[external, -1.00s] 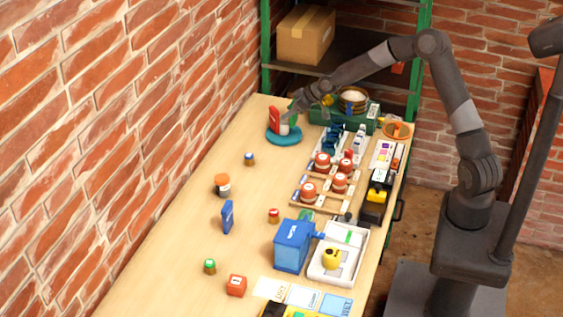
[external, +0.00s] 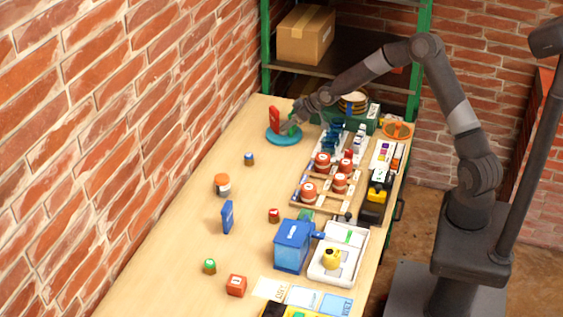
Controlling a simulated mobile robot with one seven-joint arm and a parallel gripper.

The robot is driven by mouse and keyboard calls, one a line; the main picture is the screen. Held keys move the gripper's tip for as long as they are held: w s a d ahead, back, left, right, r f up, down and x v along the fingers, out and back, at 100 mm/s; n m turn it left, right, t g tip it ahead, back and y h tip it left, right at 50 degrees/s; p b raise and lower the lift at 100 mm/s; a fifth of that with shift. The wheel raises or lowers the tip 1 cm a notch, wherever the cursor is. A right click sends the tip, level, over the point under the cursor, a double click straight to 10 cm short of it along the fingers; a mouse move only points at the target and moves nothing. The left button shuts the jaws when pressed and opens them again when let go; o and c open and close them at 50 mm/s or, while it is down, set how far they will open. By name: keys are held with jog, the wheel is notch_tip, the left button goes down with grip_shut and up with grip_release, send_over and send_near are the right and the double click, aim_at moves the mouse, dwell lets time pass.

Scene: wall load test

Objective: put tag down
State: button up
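A red upright piece (external: 274,118) stands on the round teal disc (external: 283,139) at the far end of the wooden table. It may be the tag, but it is too small to be sure. My gripper (external: 292,122) is just right of the red piece, low over the disc. A small green patch shows beside the fingertips. The fingers are small and dark, so I cannot see whether they hold anything or touch the red piece.
Right of the disc are a green crate (external: 371,117) and a rack with red-capped pieces (external: 309,191). A blue box (external: 292,245) and a white tray (external: 340,266) stand nearer. The table's left middle is mostly clear, with a few small jars.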

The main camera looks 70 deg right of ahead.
jog(key=shift+r, duration=0.2)
jog(key=shift+s+d+r, duration=0.1)
jog(key=shift+s+r, duration=0.2)
jog(key=v, duration=1.1)
jog(key=s+a+r+n+g+h, duration=0.1)
jog(key=s+a+r+g, duration=0.1)
jog(key=s+a+r, duration=0.5)
jog(key=s+a+r+g+h, duration=0.1)
jog(key=s+a+r, duration=0.3)
jog(key=s+a, duration=0.55)
jog(key=s+a+r, duration=0.1)
jog(key=s+a, duration=0.1)
jog(key=s, duration=0.5)
jog(key=s+a+r+y, duration=0.1)
jog(key=s+a+r, duration=0.1)
jog(key=s, duration=0.5)
jog(key=s+a+r+m+y, duration=0.1)
jog(key=s+a, duration=0.3)
jog(key=s, duration=0.3)
jog(key=shift+r, duration=0.35)
dwell(2.3)
